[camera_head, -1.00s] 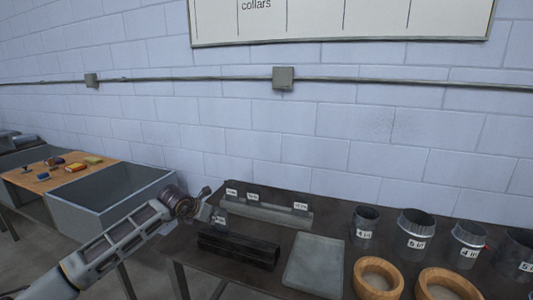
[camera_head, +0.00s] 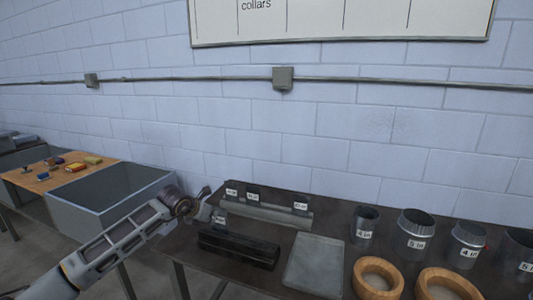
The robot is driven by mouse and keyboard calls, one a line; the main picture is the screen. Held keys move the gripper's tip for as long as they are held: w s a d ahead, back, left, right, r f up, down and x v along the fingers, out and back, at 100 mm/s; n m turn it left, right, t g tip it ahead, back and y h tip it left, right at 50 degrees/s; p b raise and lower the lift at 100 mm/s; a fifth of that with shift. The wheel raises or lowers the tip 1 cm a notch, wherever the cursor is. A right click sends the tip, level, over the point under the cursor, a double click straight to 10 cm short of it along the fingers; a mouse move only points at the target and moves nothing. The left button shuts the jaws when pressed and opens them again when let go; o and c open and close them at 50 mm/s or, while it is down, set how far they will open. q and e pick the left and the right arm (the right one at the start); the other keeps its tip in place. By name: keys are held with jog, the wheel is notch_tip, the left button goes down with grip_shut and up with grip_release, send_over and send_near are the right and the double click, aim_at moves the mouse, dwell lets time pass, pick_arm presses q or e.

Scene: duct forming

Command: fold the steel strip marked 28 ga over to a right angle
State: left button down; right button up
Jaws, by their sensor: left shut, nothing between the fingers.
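Several small steel strips with white labels stand at the back left of the dark bench: a left strip (camera_head: 232,193), a middle strip (camera_head: 253,197) and a right strip (camera_head: 301,203), upright along a long grey bar (camera_head: 265,215). Another labelled piece (camera_head: 220,219) stands at the bar's left end, nearer me. The labels are too small to read, so I cannot tell which is 28 ga. My left gripper (camera_head: 205,203) is shut and empty, beside the bar's left end; contact with the nearby piece cannot be judged. My right gripper is out of view.
A black block (camera_head: 238,250) and a flat grey plate (camera_head: 314,265) lie in front of the bar. Labelled metal collars (camera_head: 415,232) and wooden rings (camera_head: 378,279) stand at right. A grey bin (camera_head: 105,196) and a wooden-topped table (camera_head: 40,176) are at left.

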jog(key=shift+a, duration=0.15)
pick_arm(q)
jog(key=shift+w+d, duration=0.1)
jog(key=shift+w, duration=0.2)
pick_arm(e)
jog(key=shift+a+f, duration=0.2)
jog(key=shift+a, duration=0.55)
pick_arm(q)
jog(key=shift+w, duration=0.15)
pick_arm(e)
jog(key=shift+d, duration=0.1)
pick_arm(q)
jog(key=shift+w+d+b, duration=0.2)
jog(key=shift+w+b, duration=0.15)
jog(key=shift+w, duration=0.1)
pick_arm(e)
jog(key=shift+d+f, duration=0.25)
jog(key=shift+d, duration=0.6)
pick_arm(q)
jog(key=shift+w, duration=0.1)
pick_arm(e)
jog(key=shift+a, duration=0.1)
